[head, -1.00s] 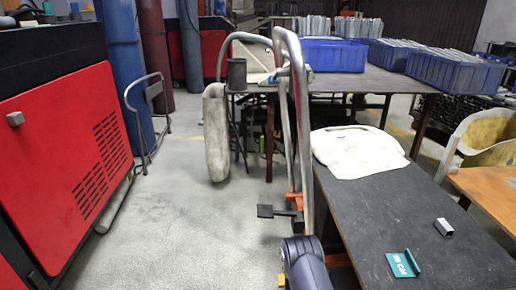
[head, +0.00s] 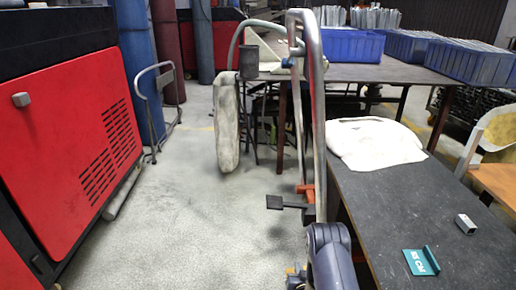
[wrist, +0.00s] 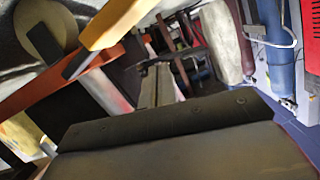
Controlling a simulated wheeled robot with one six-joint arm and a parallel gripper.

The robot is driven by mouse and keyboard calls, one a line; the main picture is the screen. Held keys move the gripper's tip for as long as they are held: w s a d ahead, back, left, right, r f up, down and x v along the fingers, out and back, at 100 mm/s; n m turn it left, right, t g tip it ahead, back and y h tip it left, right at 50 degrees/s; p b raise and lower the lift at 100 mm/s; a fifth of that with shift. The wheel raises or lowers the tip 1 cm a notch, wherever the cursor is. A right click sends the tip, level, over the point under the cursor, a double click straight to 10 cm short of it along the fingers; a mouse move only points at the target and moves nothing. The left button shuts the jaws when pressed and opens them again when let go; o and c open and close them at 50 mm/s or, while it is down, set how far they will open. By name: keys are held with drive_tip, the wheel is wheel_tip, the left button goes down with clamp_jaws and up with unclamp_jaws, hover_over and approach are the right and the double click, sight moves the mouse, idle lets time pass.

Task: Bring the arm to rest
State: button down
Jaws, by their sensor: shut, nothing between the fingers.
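My arm shows in the head view as a dark blue-grey link (head: 331,256) at the bottom, right of the middle. It rises just left of the dark bench. My gripper (wrist: 172,112) shows in the wrist view as a wide dark grey block with small screws across the lower middle. It is shut, with nothing seen held. I cannot pick it out in the head view.
The dark bench (head: 400,205) at the right bears a white cloth (head: 372,142), a teal bracket (head: 422,262) and a small metal channel (head: 466,224). A bent metal tube frame (head: 317,110) stands close beyond my arm. Clear floor (head: 190,225) lies left, before a red machine (head: 75,140).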

drive_tip(key=shift+d, duration=0.15)
drive_tip(key=shift+d+r+p, duration=0.1)
drive_tip(key=shift+r+p, duration=0.3)
drive_tip(key=shift+r, duration=0.35)
